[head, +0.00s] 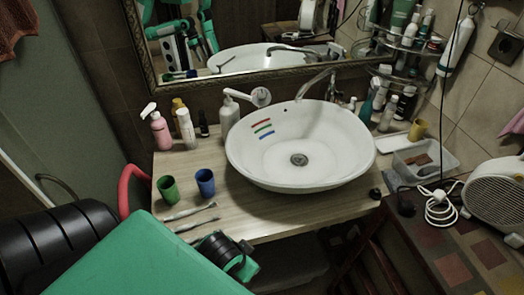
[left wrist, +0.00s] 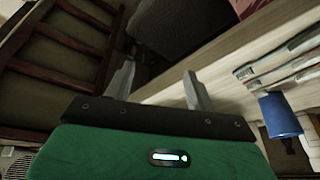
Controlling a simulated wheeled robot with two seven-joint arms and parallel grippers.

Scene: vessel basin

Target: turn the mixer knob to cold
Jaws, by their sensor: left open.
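A metal faucet (head: 318,82) stands behind the basin. My left gripper (left wrist: 158,90) is open and empty, beside the wooden counter edge in the left wrist view. In the head view its fingers are hidden by my green arm at lower left, well away from both knobs. My right gripper is out of view.
A green cup (head: 168,190), a blue cup (head: 205,183) and toothbrushes (head: 192,215) stand or lie on the counter's left. Bottles line the back. A mirror (head: 245,60) hangs behind. A clear tray (head: 425,160) and a white heater (head: 495,197) are at right.

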